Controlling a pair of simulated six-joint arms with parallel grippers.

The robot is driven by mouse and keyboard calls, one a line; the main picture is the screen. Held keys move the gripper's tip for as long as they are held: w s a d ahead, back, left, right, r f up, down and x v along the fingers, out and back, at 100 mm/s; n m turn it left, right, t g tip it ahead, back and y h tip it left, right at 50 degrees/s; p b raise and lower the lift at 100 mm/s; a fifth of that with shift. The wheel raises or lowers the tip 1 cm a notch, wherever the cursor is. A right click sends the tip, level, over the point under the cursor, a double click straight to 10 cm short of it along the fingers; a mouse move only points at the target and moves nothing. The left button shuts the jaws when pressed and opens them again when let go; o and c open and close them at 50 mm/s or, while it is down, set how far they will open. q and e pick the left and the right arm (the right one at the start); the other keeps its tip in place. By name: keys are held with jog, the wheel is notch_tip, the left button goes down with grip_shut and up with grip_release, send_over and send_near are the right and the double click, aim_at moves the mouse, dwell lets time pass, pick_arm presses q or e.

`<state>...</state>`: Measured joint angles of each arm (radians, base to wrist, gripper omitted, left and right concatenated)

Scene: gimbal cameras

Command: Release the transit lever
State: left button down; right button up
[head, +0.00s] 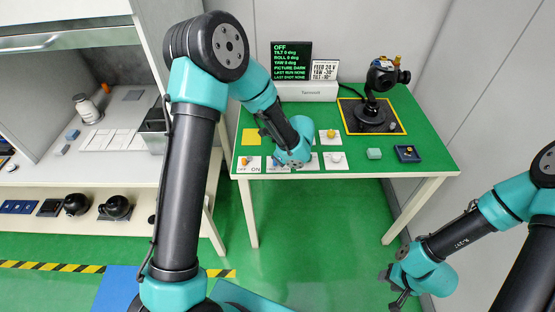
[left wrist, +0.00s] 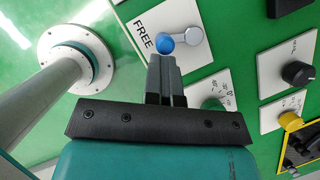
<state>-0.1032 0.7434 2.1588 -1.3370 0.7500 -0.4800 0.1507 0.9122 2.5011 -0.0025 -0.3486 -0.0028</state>
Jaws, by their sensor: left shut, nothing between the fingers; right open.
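A white plate (left wrist: 143,22) marked FREE carries a lever with a blue tip (left wrist: 165,44) and a round silver hub (left wrist: 191,36). My left gripper (left wrist: 166,62) is shut and empty, with its fingertips right at the blue tip; I cannot tell whether they touch it.
On the green table (head: 430,140) stand a gimbal camera (head: 379,90) inside a yellow outline, a status screen (head: 291,60) and a FEED card (head: 324,70). A plate with an orange switch (head: 246,161) and other knob plates (head: 334,159) lie close around the left gripper.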

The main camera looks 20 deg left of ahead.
pick_arm(q)
jog(key=shift+w, duration=0.1)
jog(key=shift+w, duration=0.7)
jog(key=shift+d+r, duration=0.1)
jog(key=shift+r, duration=0.05)
jog(key=v, duration=0.9)
jog(key=shift+r, duration=0.3)
jog(key=shift+s+d+f, duration=0.1)
